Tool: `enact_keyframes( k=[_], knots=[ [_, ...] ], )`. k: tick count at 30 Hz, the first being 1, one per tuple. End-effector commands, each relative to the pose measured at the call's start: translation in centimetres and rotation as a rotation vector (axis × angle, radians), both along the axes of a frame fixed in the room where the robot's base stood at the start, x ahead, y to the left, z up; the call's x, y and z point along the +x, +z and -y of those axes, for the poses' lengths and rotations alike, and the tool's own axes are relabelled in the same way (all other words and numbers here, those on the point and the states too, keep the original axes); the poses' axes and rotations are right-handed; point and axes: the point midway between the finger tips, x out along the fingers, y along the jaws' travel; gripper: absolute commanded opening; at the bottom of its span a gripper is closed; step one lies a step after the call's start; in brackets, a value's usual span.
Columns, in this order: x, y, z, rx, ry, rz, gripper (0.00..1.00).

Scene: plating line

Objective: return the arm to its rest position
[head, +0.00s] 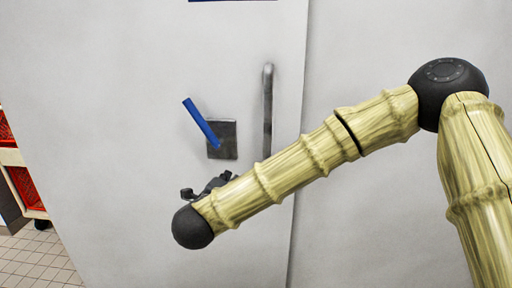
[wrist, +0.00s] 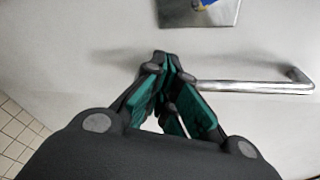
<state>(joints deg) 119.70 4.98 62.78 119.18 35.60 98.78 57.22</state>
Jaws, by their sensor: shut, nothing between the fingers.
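My arm reaches across the head view from the right, its elbow bent. My gripper (head: 210,186) is partly hidden behind the end of my arm, in front of a white door (head: 100,120). In the wrist view my gripper (wrist: 168,66) is shut and empty, its fingertips together. A grey metal bar handle (head: 268,110) stands on the door, up and to the right of the gripper. The handle also shows in the wrist view (wrist: 255,87), just beside the fingertips; I cannot tell whether they touch it.
A blue lever (head: 202,122) on a dark grey plate (head: 228,140) sits on the door above my gripper. A rack with red crates (head: 25,188) stands at the far left over a tiled floor (head: 40,262). A white wall panel (head: 350,60) lies behind my arm.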

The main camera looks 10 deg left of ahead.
Motion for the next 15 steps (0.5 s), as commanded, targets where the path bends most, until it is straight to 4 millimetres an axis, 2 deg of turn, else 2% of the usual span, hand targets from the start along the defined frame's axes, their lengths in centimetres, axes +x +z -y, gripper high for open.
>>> enact_keyframes(
  k=[4, 8, 11, 15],
  knots=[
    [-0.3, -7.1, 1.4, -0.177, 0.111, -0.087, 0.00],
    [-1.5, -14.4, 3.3, -0.360, 0.241, -0.180, 0.00],
    [-3.1, -19.6, 5.3, -0.490, 0.342, -0.253, 0.00],
    [-6.1, -26.4, 8.5, -0.660, 0.492, -0.359, 0.00]
  ],
)
